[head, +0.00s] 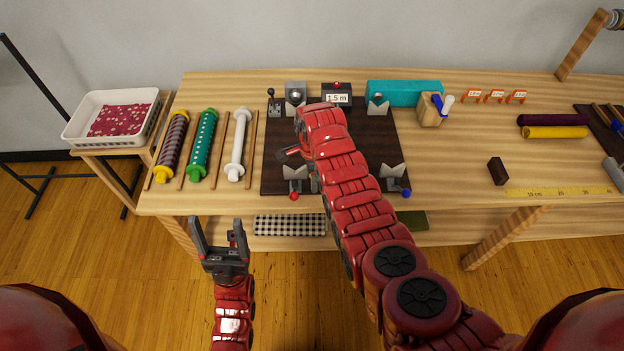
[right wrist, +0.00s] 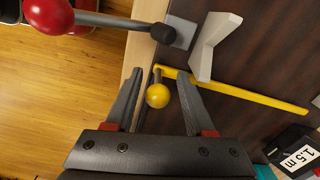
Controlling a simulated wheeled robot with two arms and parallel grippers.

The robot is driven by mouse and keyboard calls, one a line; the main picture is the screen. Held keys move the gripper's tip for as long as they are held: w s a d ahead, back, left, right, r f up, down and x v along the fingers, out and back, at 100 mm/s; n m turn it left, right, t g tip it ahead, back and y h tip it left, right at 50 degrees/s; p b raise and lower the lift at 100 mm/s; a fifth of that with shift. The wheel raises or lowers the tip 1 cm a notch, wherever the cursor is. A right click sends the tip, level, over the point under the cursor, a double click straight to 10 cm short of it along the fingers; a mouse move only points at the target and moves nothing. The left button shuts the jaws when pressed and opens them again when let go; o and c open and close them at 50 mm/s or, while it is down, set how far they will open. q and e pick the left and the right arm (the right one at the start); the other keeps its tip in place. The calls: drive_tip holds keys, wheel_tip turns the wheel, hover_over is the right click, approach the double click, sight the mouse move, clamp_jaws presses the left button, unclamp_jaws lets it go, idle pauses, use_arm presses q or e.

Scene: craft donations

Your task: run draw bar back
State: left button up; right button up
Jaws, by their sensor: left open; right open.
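The draw bar shows in the right wrist view as a thin yellow bar (right wrist: 250,97) lying along the dark board (right wrist: 275,60). A yellow ball knob (right wrist: 157,96) stands at its end near the table edge. My right gripper (right wrist: 160,74) is open, with the knob between its two fingers; I see no clear contact. In the head view my right arm hides the bar and most of that gripper, over the left part of the board (head: 378,148). My left gripper (head: 217,226) is open and empty in front of the table edge.
Grey V-shaped supports stand on the board, one with a red knob (head: 294,196), one with a blue knob (head: 406,193). A 1.5 m display (head: 338,98) stands behind. Fabric rolls (head: 203,143) lie left; a dark block (head: 497,171) lies right.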

wheel_tip(320, 180, up, 8)
drive_tip(key=shift+f+b, duration=0.2)
drive_tip(key=shift+b, duration=0.7)
wheel_tip(320, 180, up, 9)
drive_tip(key=p, duration=0.5)
drive_tip(key=shift+a, duration=0.1)
